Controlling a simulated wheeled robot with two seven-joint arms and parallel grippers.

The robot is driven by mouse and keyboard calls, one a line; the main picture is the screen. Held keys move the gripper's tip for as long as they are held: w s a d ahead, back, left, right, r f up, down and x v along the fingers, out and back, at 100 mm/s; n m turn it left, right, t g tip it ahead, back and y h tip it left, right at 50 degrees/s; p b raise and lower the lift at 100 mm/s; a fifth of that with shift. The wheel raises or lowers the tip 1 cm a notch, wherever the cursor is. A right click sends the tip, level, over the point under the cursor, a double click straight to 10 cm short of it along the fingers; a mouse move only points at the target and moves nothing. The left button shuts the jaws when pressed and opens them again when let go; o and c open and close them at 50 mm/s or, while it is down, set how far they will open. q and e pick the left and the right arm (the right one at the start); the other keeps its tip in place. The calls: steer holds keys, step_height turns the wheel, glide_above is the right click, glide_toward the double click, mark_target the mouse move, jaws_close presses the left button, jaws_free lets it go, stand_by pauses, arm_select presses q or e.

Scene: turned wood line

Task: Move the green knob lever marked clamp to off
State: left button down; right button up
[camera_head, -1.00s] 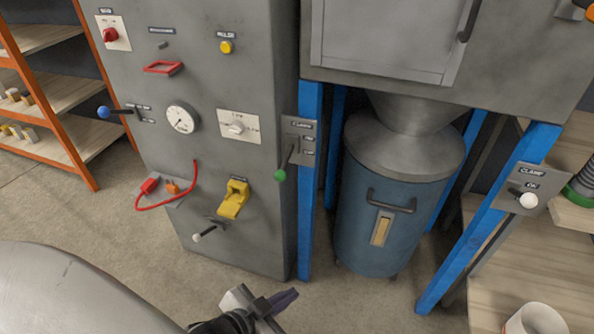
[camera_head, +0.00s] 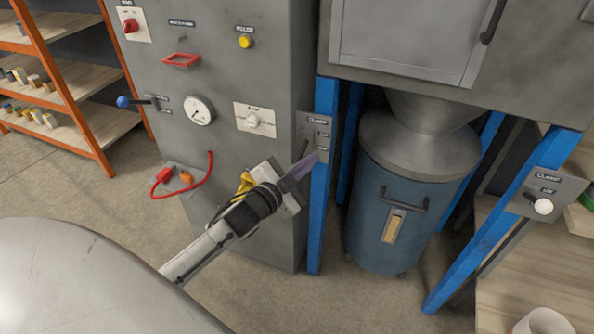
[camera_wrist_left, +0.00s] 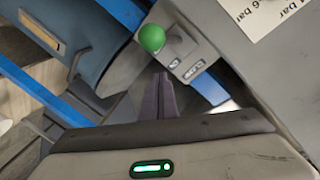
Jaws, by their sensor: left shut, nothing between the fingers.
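The green knob (camera_wrist_left: 152,38) of the clamp lever shows in the left wrist view, just beyond my fingertips. In the head view its grey plate (camera_head: 324,137), labelled CLAMP at the top, is fixed by the blue post. The dark lever shaft (camera_head: 304,149) shows there, but my gripper hides the green knob. My left gripper (camera_head: 314,159) is shut and empty, its fingertips in front of the plate's lower part. In the wrist view the closed purple-grey fingers (camera_wrist_left: 161,77) point toward the knob; I cannot tell whether they touch it. My right gripper is not in view.
A second plate marked CLAMP with a white knob (camera_head: 543,206) is on the right post. The grey cabinet carries a gauge (camera_head: 199,110), a white dial (camera_head: 253,120) and a red cable (camera_head: 208,177). A blue drum (camera_head: 370,220) stands right of the blue post (camera_head: 318,230).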

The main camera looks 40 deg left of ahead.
arm_select(q)
steer(key=shift+s+a+f, duration=0.5)
steer(key=shift+a+f, duration=0.05)
steer(key=shift+f, duration=0.1)
steer(key=shift+s+a+f, duration=0.45)
steer(key=shift+a+f, duration=0.1)
steer(key=shift+f, duration=0.1)
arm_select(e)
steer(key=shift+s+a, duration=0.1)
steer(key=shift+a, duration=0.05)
